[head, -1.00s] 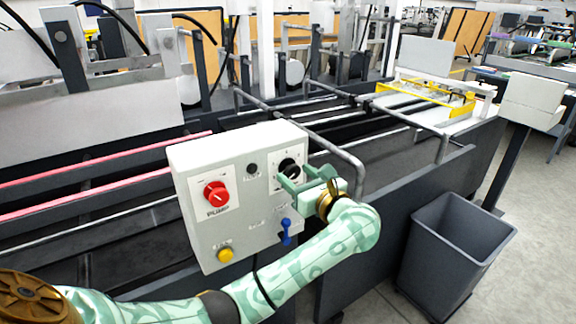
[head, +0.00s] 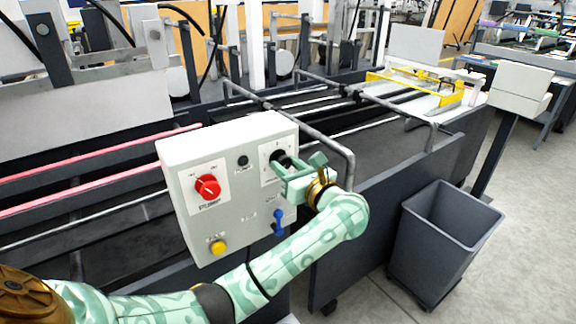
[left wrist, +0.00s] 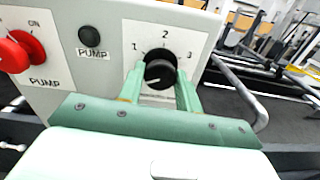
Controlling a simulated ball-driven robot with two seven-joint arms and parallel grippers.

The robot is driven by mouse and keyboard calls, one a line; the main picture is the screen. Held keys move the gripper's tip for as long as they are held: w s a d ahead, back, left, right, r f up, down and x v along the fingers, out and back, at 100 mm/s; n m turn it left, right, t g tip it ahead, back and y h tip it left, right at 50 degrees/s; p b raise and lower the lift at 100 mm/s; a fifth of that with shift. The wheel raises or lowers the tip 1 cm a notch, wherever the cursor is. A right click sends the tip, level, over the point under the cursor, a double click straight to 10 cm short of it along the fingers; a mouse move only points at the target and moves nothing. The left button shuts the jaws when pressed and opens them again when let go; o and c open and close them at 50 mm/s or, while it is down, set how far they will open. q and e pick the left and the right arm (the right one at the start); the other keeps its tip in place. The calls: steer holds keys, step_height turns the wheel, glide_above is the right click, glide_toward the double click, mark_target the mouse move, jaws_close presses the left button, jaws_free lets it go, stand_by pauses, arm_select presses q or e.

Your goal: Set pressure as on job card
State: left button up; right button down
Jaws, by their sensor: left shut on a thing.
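The black pressure knob (head: 281,157) is on the grey control box (head: 225,240), at its upper right. In the left wrist view the knob (left wrist: 160,72) sits on a white plate with a scale marked 1, 2 and 3. My left gripper (head: 287,168) is shut on the knob, with one finger on each side; its green fingers also show in the left wrist view (left wrist: 160,80). I cannot read the knob's setting with certainty. No job card can be made out. My right gripper is not in view.
The box also carries a red PUMP knob (head: 207,187), a small black button (head: 243,162), a yellow button (head: 218,247) and a blue lever (head: 279,222). A bent grey rail (head: 349,165) passes close behind the gripper. A grey bin (head: 445,245) stands on the floor at right.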

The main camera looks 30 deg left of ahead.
arm_select(q)
steer(key=shift+m+p, duration=0.35)
steer(key=shift+m, duration=0.25)
steer(key=m+p, duration=0.2)
steer(key=m, duration=0.1)
steer(key=shift+r+m, duration=0.15)
steer(key=shift+m, duration=0.15)
steer(key=m+p, duration=0.3)
steer(key=m, duration=0.1)
steer(key=shift+m+p, duration=0.85)
steer(key=shift+m, duration=0.15)
steer(key=shift+f, duration=0.2)
steer(key=o, duration=1)
